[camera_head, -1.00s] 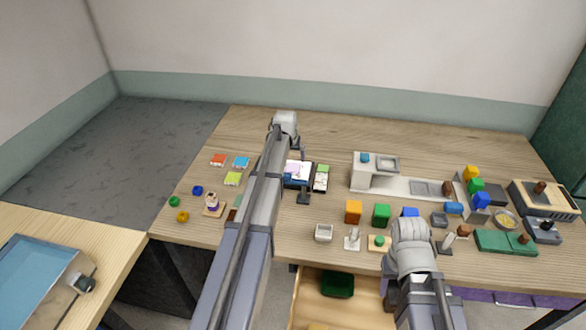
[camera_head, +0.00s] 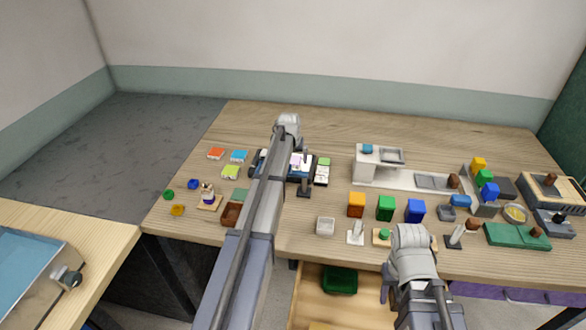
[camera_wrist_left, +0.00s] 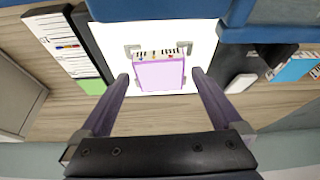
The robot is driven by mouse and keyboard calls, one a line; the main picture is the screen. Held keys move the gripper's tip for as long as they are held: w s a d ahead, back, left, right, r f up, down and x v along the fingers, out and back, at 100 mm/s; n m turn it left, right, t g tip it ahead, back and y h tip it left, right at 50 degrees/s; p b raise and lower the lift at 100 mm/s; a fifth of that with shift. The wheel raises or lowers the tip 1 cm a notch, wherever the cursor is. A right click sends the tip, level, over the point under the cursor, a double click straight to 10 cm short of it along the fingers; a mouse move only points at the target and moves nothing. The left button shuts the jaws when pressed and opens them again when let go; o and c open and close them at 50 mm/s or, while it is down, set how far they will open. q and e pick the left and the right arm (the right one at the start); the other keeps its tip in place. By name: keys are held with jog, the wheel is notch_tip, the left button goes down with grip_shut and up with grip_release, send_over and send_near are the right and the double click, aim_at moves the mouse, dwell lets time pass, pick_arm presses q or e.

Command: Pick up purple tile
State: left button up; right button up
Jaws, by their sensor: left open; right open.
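The purple tile (camera_wrist_left: 160,74) lies on a white surface in the left wrist view, with a patterned strip along its far edge. My left gripper (camera_wrist_left: 160,78) is open, one finger on each side of the tile, with gaps between. Whether the fingertips are down at tile height I cannot tell. In the head view the tile (camera_head: 296,160) shows small beside my left arm, which hides part of the area. My right gripper (camera_head: 408,240) is over the table's front edge, away from the tile; its fingers are not clear.
A white card with a green end (camera_head: 322,172) lies right of the tile. Blue blocks border the white surface in the wrist view. An open drawer (camera_head: 310,290) is below the front edge.

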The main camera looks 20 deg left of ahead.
aim_at(293, 161)
pick_arm(q)
jog(key=shift+c, duration=0.2)
jog(key=c, duration=1.4)
jog(key=shift+c, duration=0.2)
notch_tip(293, 161, up, 10)
jog(key=p, duration=1)
